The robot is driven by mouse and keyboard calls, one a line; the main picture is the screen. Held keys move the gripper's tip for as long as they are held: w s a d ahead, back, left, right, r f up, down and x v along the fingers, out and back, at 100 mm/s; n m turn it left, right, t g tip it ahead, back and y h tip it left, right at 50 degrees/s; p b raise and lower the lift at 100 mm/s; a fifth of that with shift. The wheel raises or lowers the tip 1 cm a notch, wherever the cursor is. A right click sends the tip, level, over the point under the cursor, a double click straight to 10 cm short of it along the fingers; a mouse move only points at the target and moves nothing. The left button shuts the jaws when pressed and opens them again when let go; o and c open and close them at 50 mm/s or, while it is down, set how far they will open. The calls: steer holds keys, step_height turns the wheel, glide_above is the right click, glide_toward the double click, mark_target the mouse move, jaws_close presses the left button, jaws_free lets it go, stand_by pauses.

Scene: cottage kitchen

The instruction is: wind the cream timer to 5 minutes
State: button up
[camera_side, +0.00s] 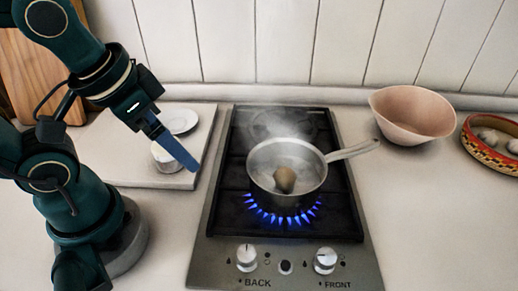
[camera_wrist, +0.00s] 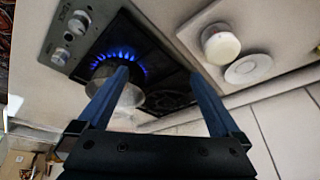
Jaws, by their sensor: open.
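The cream timer (camera_side: 162,160) appears as a pale round body on a white board (camera_side: 128,178) left of the stove, partly hidden behind my gripper (camera_side: 192,165). In the wrist view the timer (camera_wrist: 221,46) is a cream round piece at upper right, to the right of my gripper's fingers (camera_wrist: 159,75). The fingers are apart with nothing between them. They hang above the area between the timer and the stove, not touching the timer. The timer's markings are too small to read.
A white saucer (camera_side: 178,121) lies behind the timer; it also shows in the wrist view (camera_wrist: 248,69). On the stove (camera_side: 222,215), a steaming pan (camera_side: 262,187) holding a brown egg (camera_side: 284,179) sits over a blue flame. A pink bowl (camera_side: 412,112) and a patterned bowl (camera_side: 478,150) stand right.

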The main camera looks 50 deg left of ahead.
steer(key=w+d+r+n+y, duration=0.2)
steer(key=w+r+n, duration=0.2)
steer(key=w+n, duration=0.7)
steer(key=shift+m+g+y, duration=0.3)
steer(key=shift+g+y, duration=0.1)
steer(key=shift+g, duration=0.2)
steer(key=w+d+f, duration=0.1)
steer(key=d+f, duration=0.1)
steer(key=d, duration=0.1)
steer(key=w+d+f, duration=0.1)
steer(key=d+f, duration=0.2)
steer(key=w+d+f, duration=0.1)
steer(key=d+f, duration=0.1)
steer(key=f, duration=0.1)
steer(key=shift+w+d, duration=0.15)
steer(key=shift+d, duration=0.25)
steer(key=shift+s+d+f, duration=0.3)
steer(key=shift+d+f, duration=0.05)
steer(key=shift+f, duration=0.15)
steer(key=shift+r, duration=0.15)
